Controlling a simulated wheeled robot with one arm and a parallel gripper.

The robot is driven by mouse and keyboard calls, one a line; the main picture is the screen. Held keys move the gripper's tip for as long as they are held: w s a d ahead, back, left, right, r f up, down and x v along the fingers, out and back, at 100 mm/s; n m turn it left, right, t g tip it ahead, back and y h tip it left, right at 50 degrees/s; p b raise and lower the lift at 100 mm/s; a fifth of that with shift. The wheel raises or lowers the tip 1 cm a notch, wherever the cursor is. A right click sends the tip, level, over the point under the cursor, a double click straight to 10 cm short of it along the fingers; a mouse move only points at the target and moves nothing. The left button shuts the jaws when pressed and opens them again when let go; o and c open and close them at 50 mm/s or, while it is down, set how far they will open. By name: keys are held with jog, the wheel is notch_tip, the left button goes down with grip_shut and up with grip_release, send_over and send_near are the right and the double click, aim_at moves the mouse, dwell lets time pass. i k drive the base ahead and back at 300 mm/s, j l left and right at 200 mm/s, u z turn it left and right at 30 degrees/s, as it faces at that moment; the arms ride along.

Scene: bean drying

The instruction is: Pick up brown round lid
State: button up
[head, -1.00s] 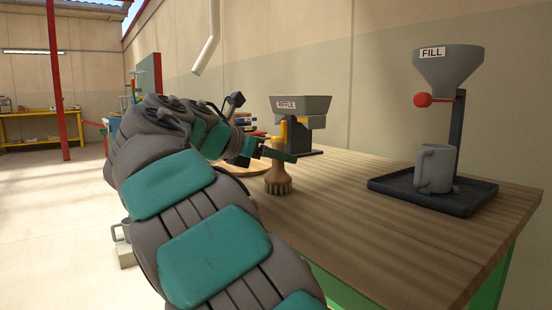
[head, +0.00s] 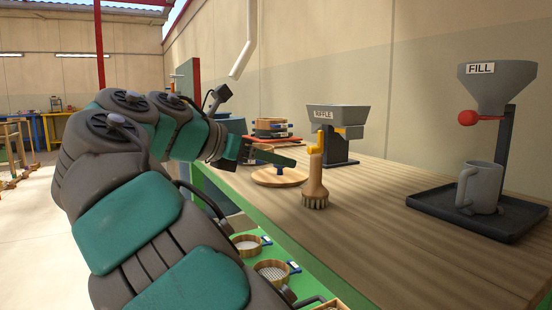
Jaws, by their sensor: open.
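The brown round lid (head: 266,179) lies flat on the wooden bench in the head view. One long finger shows clearly and points right; the other is mostly hidden. The gripper is open, with nothing seen in it. It appears apart from the lid, though the exact gap cannot be told.
A wooden brush (head: 315,188) stands just right of the lid. The riffle hopper (head: 338,118) is behind it. The fill hopper (head: 497,88) and a grey mug (head: 484,187) on a dark tray (head: 435,199) are at right. Stacked sieves (head: 271,127) stand behind. Bench is clear in front.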

aim_at(278, 177)
jog(key=k+j, duration=0.45)
jog(key=j, duration=0.3)
jog(key=k+j, duration=0.25)
jog(key=j, duration=0.1)
